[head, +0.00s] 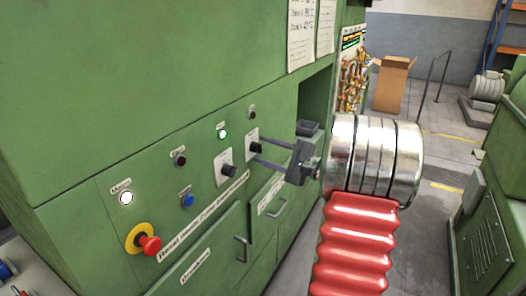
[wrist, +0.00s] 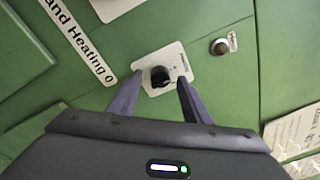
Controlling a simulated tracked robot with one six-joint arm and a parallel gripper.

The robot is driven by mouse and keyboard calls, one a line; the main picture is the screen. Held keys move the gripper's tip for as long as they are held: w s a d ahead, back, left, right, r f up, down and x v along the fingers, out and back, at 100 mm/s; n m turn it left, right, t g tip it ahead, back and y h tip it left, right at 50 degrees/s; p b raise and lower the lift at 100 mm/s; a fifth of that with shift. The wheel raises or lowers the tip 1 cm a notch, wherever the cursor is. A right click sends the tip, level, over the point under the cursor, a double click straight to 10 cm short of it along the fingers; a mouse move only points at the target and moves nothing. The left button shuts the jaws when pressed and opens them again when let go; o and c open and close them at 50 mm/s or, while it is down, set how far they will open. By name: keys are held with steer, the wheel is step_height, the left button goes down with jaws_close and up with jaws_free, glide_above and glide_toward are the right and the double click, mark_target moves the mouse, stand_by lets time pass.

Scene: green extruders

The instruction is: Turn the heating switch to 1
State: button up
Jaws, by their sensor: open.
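A black rotary knob on a white plate (head: 252,143) sits on the green panel, right of a second similar knob (head: 226,170). In the wrist view the black knob (wrist: 160,76) lies between my fingertips, with a gap on each side. My gripper (head: 259,150) is open, its two fingers reaching toward the right-hand knob; it also shows in the wrist view (wrist: 160,80). A label strip reading "and Heating 0" (wrist: 78,42) is beside the plate. I cannot read the knob's setting.
A dark push button (wrist: 220,46) is near the knob. The panel also has a lit green lamp (head: 222,133), a blue button (head: 187,200), a white lamp (head: 126,198) and a red-yellow emergency stop (head: 145,240). Drawer handles (head: 242,248) stick out below.

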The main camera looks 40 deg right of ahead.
steer(key=shift+w+a, duration=0.15)
steer(key=shift+w, duration=0.45)
steer(key=shift+c, duration=0.6)
steer(key=shift+f, duration=0.1)
steer(key=c, duration=0.9)
